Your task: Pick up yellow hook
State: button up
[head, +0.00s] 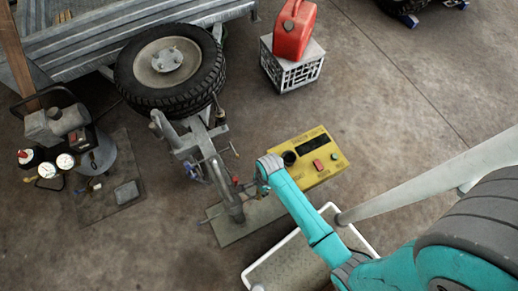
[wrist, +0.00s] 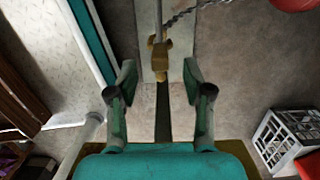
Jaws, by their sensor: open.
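The yellow hook (wrist: 159,58) shows in the wrist view as a small brownish-yellow piece with a chain and a thin rod running up from it. It lies just beyond the fingertips, roughly centred between them. My gripper (wrist: 160,76) is open, with one finger on each side and nothing held; contact with the hook is not visible. In the head view my gripper (head: 250,186) is beside the grey trailer coupling (head: 230,195), left of a yellow control box (head: 322,162). I cannot make out the hook clearly in the head view.
A trailer with a spare tyre (head: 170,68) stands at upper left. A red fuel can (head: 294,28) sits on a white crate (head: 293,70). A white-rimmed tray (head: 290,262) is below the arm.

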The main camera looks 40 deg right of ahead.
aim_at(259, 195)
jog(key=shift+a+f, duration=0.2)
jog(key=shift+f, duration=1.35)
jog(key=shift+a+f, duration=0.2)
jog(key=shift+f, duration=1.3)
grip_shut()
